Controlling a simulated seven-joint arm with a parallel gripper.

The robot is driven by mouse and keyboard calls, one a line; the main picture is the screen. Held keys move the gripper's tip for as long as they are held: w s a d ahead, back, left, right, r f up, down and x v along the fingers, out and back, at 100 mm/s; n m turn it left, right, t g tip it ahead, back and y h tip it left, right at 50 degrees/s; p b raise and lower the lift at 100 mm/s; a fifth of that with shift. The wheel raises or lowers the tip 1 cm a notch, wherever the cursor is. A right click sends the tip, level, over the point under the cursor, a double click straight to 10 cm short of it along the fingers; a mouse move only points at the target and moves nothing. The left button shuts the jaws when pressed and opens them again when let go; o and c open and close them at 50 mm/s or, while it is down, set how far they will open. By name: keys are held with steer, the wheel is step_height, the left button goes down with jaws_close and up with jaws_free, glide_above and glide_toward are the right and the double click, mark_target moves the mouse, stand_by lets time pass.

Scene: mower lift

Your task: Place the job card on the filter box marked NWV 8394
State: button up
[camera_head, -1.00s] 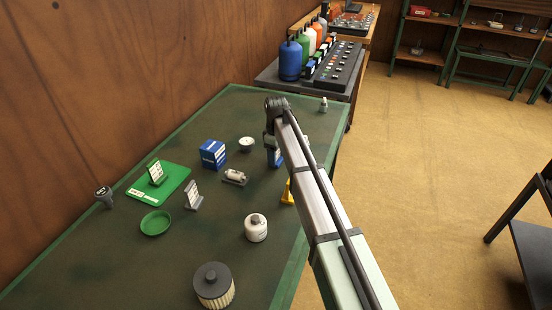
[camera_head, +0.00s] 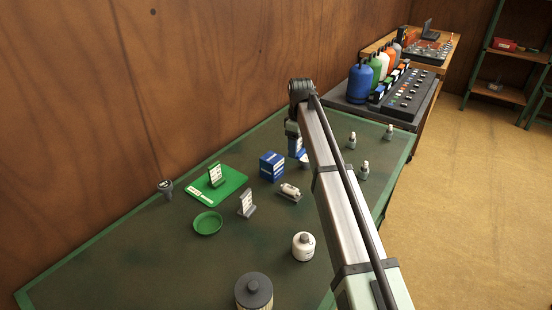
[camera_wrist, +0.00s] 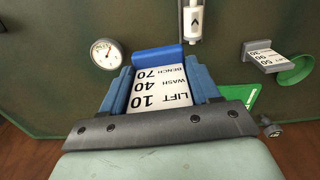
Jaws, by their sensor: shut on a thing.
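My gripper (camera_wrist: 162,92) is shut on a job card (camera_wrist: 160,92), white with a blue foot (camera_wrist: 158,57), reading LIFT 10, WASH 40, BENCH 70 upside down in the wrist view. In the head view the gripper (camera_head: 297,147) holds it above the bench, just beyond and to the right of the blue-and-white filter box (camera_head: 271,166). The box stands on the bench; its marking is too small to read. I cannot make out the box in the wrist view, where the card and gripper cover much of the middle.
Near the box are a gauge (camera_wrist: 106,53), an inline filter (camera_head: 289,192), a grey-stand card (camera_head: 246,203) and a green-stand card (camera_head: 215,174) on a green mat (camera_head: 232,180). A green dish (camera_head: 208,223), white canister (camera_head: 303,246) and pleated filter (camera_head: 255,292) stand nearer. Small bottles (camera_head: 364,170) stand right.

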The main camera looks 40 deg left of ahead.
step_height(320, 180, up, 4)
glide_above(272, 157)
steer(key=s+d, duration=0.1)
steer(key=shift+a+r, duration=0.5)
steer(key=shift+r, duration=0.3)
steer(key=shift+m, duration=0.4)
steer(key=shift+w+f, duration=0.2)
steer(key=shift+f, duration=2.3)
steer(key=shift+w+f, duration=0.2)
steer(key=shift+f, duration=2.3)
steer(key=o, duration=1.1)
steer(key=shift+f, duration=0.1)
steer(key=shift+c, duration=0.2)
step_height(272, 157, up, 12)
